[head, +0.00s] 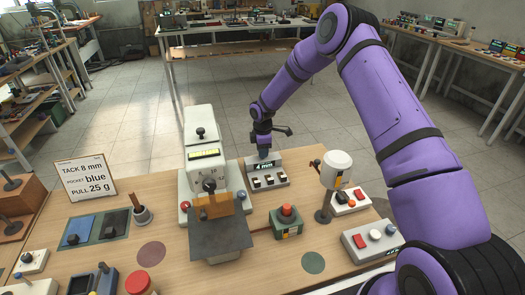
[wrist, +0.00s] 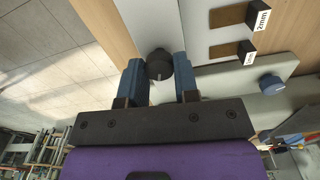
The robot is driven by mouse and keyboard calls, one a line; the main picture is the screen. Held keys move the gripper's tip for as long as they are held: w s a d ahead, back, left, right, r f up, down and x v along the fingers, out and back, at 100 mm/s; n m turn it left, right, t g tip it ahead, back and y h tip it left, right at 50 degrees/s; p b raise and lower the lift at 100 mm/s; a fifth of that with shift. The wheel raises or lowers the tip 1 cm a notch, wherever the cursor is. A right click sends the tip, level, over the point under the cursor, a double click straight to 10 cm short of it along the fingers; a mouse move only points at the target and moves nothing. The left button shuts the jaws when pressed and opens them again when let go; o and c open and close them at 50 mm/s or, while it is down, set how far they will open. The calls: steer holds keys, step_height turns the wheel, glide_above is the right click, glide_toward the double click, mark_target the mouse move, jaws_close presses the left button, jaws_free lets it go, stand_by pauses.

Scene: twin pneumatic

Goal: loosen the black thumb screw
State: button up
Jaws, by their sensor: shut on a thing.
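In the wrist view, the black thumb screw (wrist: 159,66) is a round dark knob at the edge of a pale grey body. The screw itself cannot be made out there, hidden by the gripper and block.
A white-headed post (head: 336,172) and a red-button box (head: 287,215) stand near on the right and front. A sign (head: 86,177) reads "TACK 8 mm, POCKET blue, PULL 25 g".

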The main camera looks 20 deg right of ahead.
steer(key=o, duration=0.9)
step_height(320, 180, up, 11)
steer(key=shift+f, duration=0.1)
stand_by(0.3)
